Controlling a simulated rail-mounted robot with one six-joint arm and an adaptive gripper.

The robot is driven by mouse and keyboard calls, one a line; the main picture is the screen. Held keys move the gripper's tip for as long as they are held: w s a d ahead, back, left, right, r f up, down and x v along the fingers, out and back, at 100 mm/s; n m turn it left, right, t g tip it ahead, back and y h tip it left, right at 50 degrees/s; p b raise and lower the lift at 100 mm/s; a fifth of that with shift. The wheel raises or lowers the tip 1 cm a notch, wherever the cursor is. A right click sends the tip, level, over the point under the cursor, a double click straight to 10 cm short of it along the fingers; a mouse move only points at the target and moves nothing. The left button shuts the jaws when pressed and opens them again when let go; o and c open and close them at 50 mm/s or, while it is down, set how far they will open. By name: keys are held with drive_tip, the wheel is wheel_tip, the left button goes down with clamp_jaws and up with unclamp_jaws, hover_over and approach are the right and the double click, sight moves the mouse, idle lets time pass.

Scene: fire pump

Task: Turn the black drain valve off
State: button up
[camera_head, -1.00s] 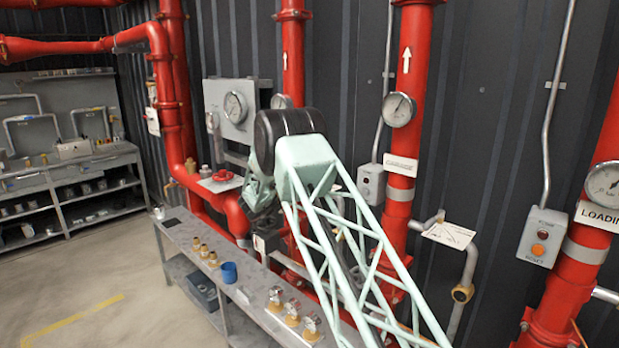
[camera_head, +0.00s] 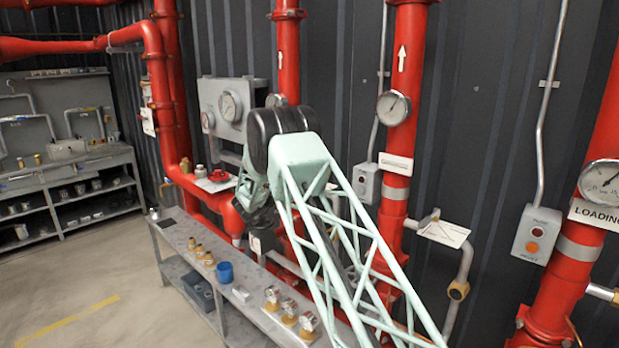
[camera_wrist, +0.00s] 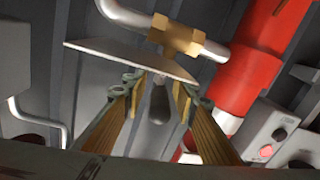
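In the wrist view, a dark, rounded lever-like piece (camera_wrist: 158,104), which looks like the black drain valve's handle, lies between the two fingers of my gripper (camera_wrist: 160,92). The fingers stand apart, with a narrow gap seeming to show on each side of the piece; contact is not clear. Beyond it a brass valve body (camera_wrist: 175,36) sits on a bent grey pipe (camera_wrist: 128,12). A white tag plate (camera_wrist: 115,54) crosses in front of the pipe, just beyond the fingertips. In the head view my arm hides the fingers and this valve.
A thick red pipe (camera_wrist: 262,50) and a grey button box (camera_wrist: 274,132) are to the right in the wrist view. Another tagged pipe with a brass fitting (camera_head: 458,290) is at the right.

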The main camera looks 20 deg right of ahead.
drive_tip(key=v, duration=1.1)
drive_tip(key=shift+a+r, duration=0.1)
idle(0.4)
